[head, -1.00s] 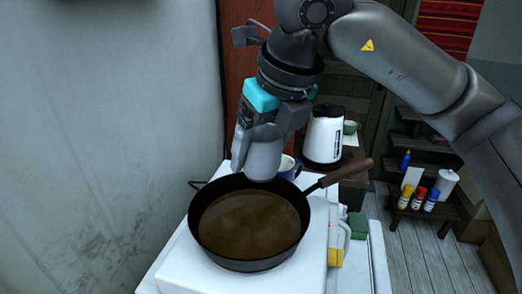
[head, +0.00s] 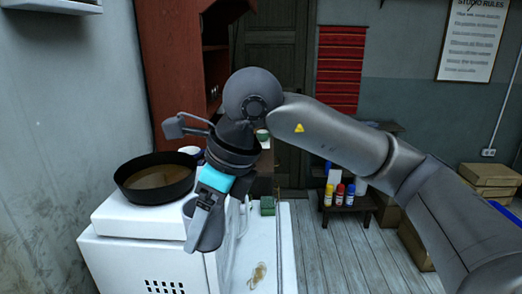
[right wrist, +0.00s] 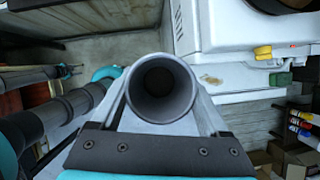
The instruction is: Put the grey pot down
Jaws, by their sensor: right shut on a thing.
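The grey pot (head: 212,236) is a plain grey cylinder. My right gripper (head: 204,222) is shut on it and holds it in front of the white unit. In the right wrist view the pot (right wrist: 160,98) sits between the two fingers of the gripper (right wrist: 162,112), its round mouth facing the camera, and it looks empty inside. The fingers hide part of the pot in the head view. I cannot tell whether its base touches anything. My left gripper is not in view.
A dark pan of brown liquid (head: 155,182) stands on the white unit (head: 120,222). A lower white top (head: 270,235) with a brown stain lies to the right, with a green block (head: 267,206) at its back. A shelf of paint bottles (head: 345,203) stands beyond.

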